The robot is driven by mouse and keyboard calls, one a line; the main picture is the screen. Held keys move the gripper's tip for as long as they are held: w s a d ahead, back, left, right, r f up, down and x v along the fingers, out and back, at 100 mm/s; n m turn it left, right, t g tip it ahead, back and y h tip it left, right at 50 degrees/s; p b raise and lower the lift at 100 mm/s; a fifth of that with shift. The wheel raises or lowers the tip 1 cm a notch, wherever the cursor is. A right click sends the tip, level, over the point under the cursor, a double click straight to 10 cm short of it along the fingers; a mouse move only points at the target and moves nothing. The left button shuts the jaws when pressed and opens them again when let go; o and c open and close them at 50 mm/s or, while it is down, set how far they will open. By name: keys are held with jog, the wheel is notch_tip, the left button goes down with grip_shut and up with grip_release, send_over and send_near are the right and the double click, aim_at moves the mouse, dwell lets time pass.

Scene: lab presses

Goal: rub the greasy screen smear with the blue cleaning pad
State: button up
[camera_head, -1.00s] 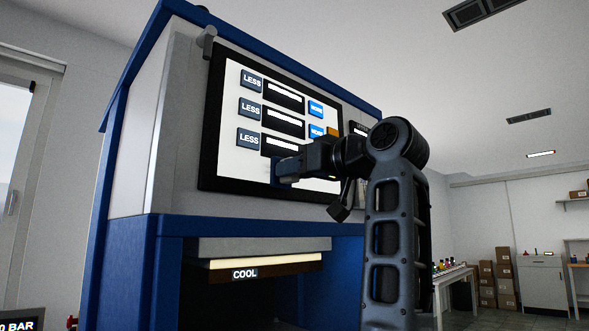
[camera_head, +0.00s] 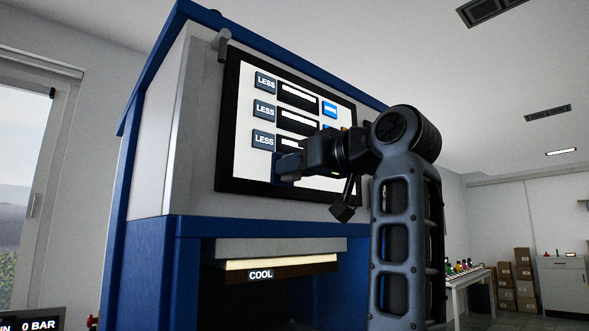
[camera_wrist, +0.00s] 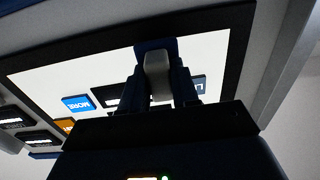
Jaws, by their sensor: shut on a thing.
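My gripper (camera_head: 287,163) is shut on the grey grip of the blue cleaning pad (camera_head: 276,172), in front of the press's screen (camera_head: 250,165). In the wrist view the fingers (camera_wrist: 159,85) clasp the pale grip, and the blue pad (camera_wrist: 156,44) shows beyond it, near the screen's dark frame. The pad is close to the lower part of the lit screen; I cannot tell whether it touches. I cannot make out the greasy smear; my gripper and arm hide part of the screen.
The blue and grey press (camera_head: 150,240) fills the middle, with an open bay below the screen and a "COOL" label (camera_head: 261,275). Cartons (camera_head: 515,280) and a white cabinet (camera_head: 565,285) stand far right. A window (camera_head: 25,190) is at left.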

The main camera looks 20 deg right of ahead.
jog(key=shift+v, duration=2.4)
jog(key=shift+d+r, duration=0.1)
jog(key=shift+d, duration=0.05)
jog(key=v, duration=0.3)
